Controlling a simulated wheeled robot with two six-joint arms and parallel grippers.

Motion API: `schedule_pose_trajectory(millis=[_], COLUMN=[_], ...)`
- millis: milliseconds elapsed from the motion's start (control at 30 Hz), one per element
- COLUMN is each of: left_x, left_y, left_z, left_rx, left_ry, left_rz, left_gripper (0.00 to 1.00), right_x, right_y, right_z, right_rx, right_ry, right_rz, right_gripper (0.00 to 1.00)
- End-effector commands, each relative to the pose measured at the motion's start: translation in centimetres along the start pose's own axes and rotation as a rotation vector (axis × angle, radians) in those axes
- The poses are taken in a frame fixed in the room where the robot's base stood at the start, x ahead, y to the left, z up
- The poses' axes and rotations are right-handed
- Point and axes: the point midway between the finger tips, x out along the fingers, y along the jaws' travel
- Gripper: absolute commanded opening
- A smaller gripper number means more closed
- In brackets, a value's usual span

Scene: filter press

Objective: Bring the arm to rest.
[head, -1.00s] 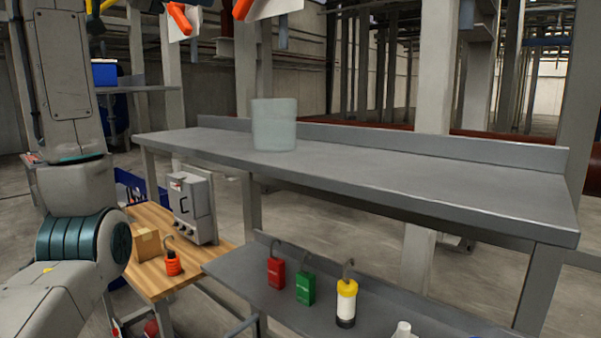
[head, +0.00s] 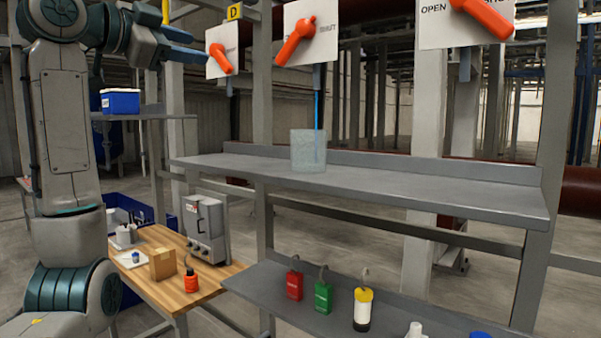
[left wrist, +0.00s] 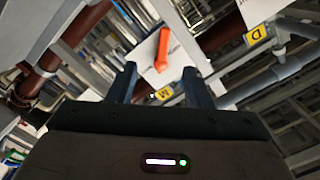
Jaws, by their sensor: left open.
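My left arm rises at the left of the head view. Its left gripper (head: 188,46) is at the upper left, with blue fingers apart and nothing between them. The fingers point right, towards a white valve plate with an orange handle (head: 222,60); I cannot tell the gap. In the left wrist view the open left gripper (left wrist: 160,88) has an orange handle (left wrist: 162,48) on a white plate beyond its fingers. My right gripper is in neither view.
A clear beaker (head: 308,151) stands on the grey shelf (head: 430,188), with a thin blue stream (head: 317,112) above it. Orange handles (head: 297,42) (head: 483,18) hang overhead. A wooden table (head: 190,292) and lower shelf (head: 255,283) hold small items.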

Motion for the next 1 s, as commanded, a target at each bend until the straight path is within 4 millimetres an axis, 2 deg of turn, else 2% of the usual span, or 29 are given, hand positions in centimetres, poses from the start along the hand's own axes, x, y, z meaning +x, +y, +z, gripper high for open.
schedule_pose_trajectory(millis=[267, 367, 467, 600, 733, 867, 1000], left_x=[2.8, 3.9, 5.0, 6.3, 6.5, 5.7, 3.8], left_y=[3.2, 4.9, 7.5, 12.7, 18.2, 24.0, 30.4], left_z=[6.6, 9.8, 14.0, 21.4, 27.9, 33.8, 39.3], left_rx=[-0.083, -0.123, -0.176, -0.270, -0.355, -0.435, -0.516], left_ry=[-0.078, -0.118, -0.171, -0.270, -0.365, -0.462, -0.568], left_rz=[0.015, 0.020, 0.026, 0.036, 0.042, 0.044, 0.044], left_gripper=[0.45, 0.45, 0.45, 0.45, 0.45, 0.45, 0.45], right_x=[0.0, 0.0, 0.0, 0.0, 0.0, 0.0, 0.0], right_y=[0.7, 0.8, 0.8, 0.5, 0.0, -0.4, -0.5], right_z=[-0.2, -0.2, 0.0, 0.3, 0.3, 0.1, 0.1], right_rx=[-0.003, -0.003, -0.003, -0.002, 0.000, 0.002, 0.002], right_ry=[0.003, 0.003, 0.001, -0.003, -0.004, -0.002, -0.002], right_rz=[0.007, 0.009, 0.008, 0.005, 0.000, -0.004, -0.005], right_gripper=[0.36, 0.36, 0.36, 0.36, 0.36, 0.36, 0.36])
